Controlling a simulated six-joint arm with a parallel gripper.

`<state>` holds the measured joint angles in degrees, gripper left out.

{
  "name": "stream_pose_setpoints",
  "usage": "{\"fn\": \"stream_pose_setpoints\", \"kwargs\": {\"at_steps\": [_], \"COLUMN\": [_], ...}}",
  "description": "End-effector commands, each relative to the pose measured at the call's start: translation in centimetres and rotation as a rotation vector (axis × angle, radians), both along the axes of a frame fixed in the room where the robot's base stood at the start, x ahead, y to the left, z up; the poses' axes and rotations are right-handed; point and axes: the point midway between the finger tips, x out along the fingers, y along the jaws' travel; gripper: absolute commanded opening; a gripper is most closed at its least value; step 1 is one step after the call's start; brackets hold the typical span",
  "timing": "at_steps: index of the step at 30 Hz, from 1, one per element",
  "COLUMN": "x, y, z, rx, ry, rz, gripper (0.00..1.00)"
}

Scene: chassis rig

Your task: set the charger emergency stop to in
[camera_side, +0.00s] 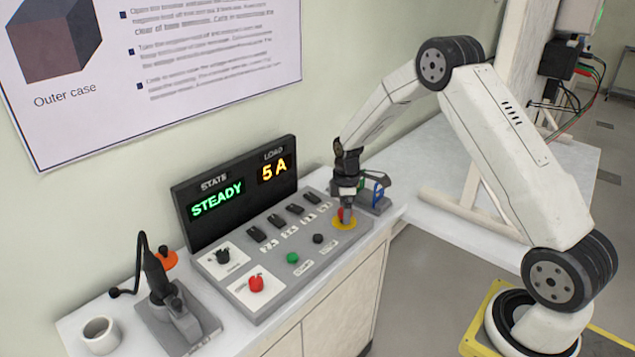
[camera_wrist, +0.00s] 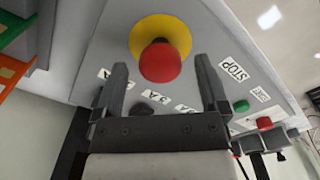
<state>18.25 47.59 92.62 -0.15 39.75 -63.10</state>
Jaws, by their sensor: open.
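The emergency stop is a red mushroom button on a round yellow plate (camera_side: 344,223) at the right end of the grey control panel. In the side view my gripper (camera_side: 347,208) is right over it, pointing down, and partly hides the red head. In the wrist view the red head (camera_wrist: 160,63) stands out in front of the yellow plate (camera_wrist: 161,38). My gripper (camera_wrist: 159,72) is open there, with one finger at each side of the red head and nothing held. I cannot tell whether the head is pressed in or out, or whether a finger touches it.
The panel has black switches (camera_side: 281,221), a green button (camera_side: 293,258), a black button (camera_side: 318,239) and another red knob (camera_side: 256,284). A display (camera_side: 235,190) behind reads STEADY and 5 A. A charging handle (camera_side: 157,275) and white cup (camera_side: 100,333) stand at left.

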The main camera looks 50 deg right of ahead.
Motion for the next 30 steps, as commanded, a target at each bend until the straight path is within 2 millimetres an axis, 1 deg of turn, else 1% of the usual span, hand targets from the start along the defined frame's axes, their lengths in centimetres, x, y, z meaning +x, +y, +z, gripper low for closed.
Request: {"fn": "stream_pose_setpoints", "kwargs": {"at_steps": [8, 11, 12, 14, 15, 17, 24, 30], "x": [0.0, 0.0, 0.0, 0.0, 0.0, 0.0, 0.0, 0.0], "y": [0.0, 0.0, 0.0, 0.0, 0.0, 0.0, 0.0, 0.0], "z": [-0.1, -0.1, -0.1, -0.1, -0.1, -0.1, -0.2, -1.4], "rx": [0.0, 0.0, 0.0, 0.0, 0.0, 0.0, 0.0, 0.001], "ry": [0.0, 0.0, 0.0, 0.0, 0.0, 0.0, 0.0, 0.0], "rz": [0.0, 0.0, 0.0, 0.0, 0.0, 0.0, 0.0, 0.001], "gripper": [0.93, 0.65, 0.52, 0.33, 0.2, 0.01, 0.0, 0.0]}}
